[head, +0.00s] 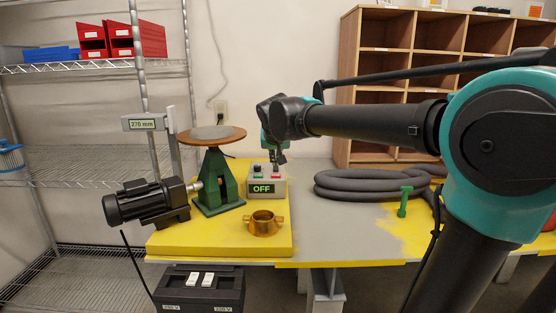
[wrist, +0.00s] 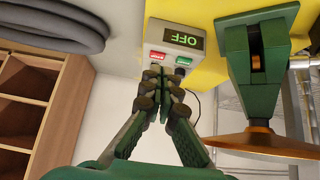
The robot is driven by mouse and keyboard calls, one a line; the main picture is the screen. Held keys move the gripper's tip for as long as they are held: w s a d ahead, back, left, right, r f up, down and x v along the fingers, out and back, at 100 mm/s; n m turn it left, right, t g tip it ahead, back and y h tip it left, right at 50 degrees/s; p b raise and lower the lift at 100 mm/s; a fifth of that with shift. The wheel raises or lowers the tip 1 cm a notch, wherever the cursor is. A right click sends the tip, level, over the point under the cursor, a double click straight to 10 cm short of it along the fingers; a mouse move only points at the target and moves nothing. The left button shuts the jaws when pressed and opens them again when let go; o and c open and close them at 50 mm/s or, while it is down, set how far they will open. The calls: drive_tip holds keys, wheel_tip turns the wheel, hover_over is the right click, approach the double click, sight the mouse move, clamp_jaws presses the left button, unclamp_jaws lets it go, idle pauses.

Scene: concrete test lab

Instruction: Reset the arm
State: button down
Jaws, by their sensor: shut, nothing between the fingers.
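My arm reaches in from the right in the head view. My gripper (head: 278,155) points down just above and behind the grey control box (head: 265,186), whose green display reads OFF. The box carries a red and a green button. In the wrist view, which is upside down, my gripper (wrist: 163,78) is shut with nothing between its fingers. Its fingertips are close to the box (wrist: 172,42), near the red button (wrist: 157,57) and the green button (wrist: 183,61). I cannot tell whether they touch it.
A green stand with a round brown plate (head: 212,135) and a black motor (head: 145,202) are left of the box. A brass fitting (head: 264,224) is in front. A coiled grey hose (head: 365,186) and a green upright piece (head: 404,201) lie right. Wooden shelving (head: 395,67) stands behind.

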drive_tip(key=s+d+f, duration=0.4)
drive_tip(key=d+f, duration=0.1)
drive_tip(key=f, duration=0.1)
drive_tip(key=s+d+f+g, duration=0.1)
drive_tip(key=s+d+f, duration=0.4)
drive_tip(key=f, duration=0.1)
drive_tip(key=s+d+f+g, duration=0.1)
drive_tip(key=s+d+f, duration=0.3)
drive_tip(key=d+f, duration=0.1)
drive_tip(key=shift+s+f+h, duration=0.15)
drive_tip(key=shift+f+h, duration=0.15)
drive_tip(key=shift+f, duration=0.55)
drive_tip(key=s+d+f+g, duration=0.1)
drive_tip(key=s+d+f, duration=0.1)
drive_tip(key=s+f, duration=0.4)
drive_tip(key=s+d+f+g, duration=0.1)
drive_tip(key=s+d+f, duration=0.1)
drive_tip(key=s+f, duration=0.4)
drive_tip(key=shift+s+d, duration=0.4)
drive_tip(key=shift+s, duration=0.85)
